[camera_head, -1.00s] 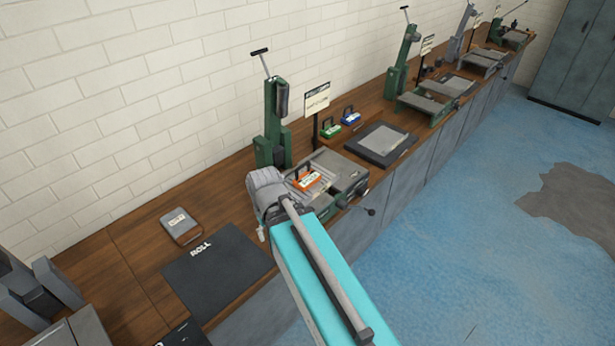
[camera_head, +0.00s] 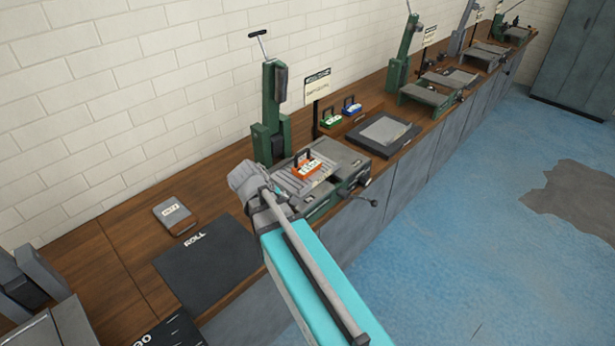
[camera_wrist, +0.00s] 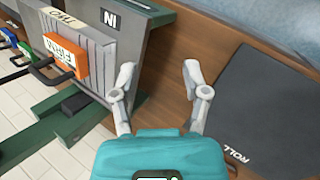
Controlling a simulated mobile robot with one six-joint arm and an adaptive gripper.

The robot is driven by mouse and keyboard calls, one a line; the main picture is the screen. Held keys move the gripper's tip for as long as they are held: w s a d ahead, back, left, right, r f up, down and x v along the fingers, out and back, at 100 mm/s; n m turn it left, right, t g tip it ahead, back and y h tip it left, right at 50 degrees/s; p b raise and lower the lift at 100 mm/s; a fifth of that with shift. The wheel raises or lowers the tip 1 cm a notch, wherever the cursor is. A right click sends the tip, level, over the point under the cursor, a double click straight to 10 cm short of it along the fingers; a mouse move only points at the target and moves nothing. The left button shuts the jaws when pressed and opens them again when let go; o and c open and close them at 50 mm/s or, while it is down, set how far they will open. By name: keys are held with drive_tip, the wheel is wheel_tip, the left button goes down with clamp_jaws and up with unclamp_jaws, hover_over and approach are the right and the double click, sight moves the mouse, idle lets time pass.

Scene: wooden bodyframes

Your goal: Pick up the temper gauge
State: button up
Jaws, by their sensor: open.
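No object is clearly marked as the temper gauge. A small grey case with a pale label and brown front edge (camera_head: 175,215) lies on the wooden bench at left in the head view. An orange block marked FIRM, with a dark handle (camera_head: 308,168), sits on the ribbed plate of the nearest press; it also shows in the wrist view (camera_wrist: 66,55). My gripper (camera_wrist: 158,72) is open and empty, its two fingers apart over bare wood between the press and the ROLL mat. The block is left of the fingers in the wrist view. My arm hides the fingers in the head view.
The black ROLL mat (camera_head: 208,262) lies on the bench left of my arm. The green press (camera_head: 272,115) stands upright behind the plate. A green block (camera_head: 331,122) and a blue block (camera_head: 352,110) sit farther right. The blue floor (camera_head: 450,250) is open.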

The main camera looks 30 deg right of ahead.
drive_tip(key=w+d+f+n+t+h+b, duration=0.2)
drive_tip(key=w+d+n+h+b, duration=0.25)
drive_tip(key=w+n+b, duration=0.2)
drive_tip(key=n+t+h+b, duration=0.3)
drive_tip(key=n+h+b, duration=0.3)
drive_tip(key=n, duration=0.3)
approach(303, 152)
drive_tip(key=a, duration=0.1)
drive_tip(key=s+a+f, duration=0.1)
drive_tip(key=a, duration=0.1)
drive_tip(key=shift+s+f+y, duration=0.25)
drive_tip(key=shift+s+f, duration=0.15)
drive_tip(key=shift+w+a+r+n+h+b, duration=0.25)
drive_tip(key=shift+w+r+n+h+b, duration=0.25)
drive_tip(key=shift+n, duration=0.25)
drive_tip(key=shift+d, duration=0.1)
drive_tip(key=shift+x, duration=4.2)
drive_tip(key=shift+w, duration=0.1)
drive_tip(key=shift+x, duration=2.6)
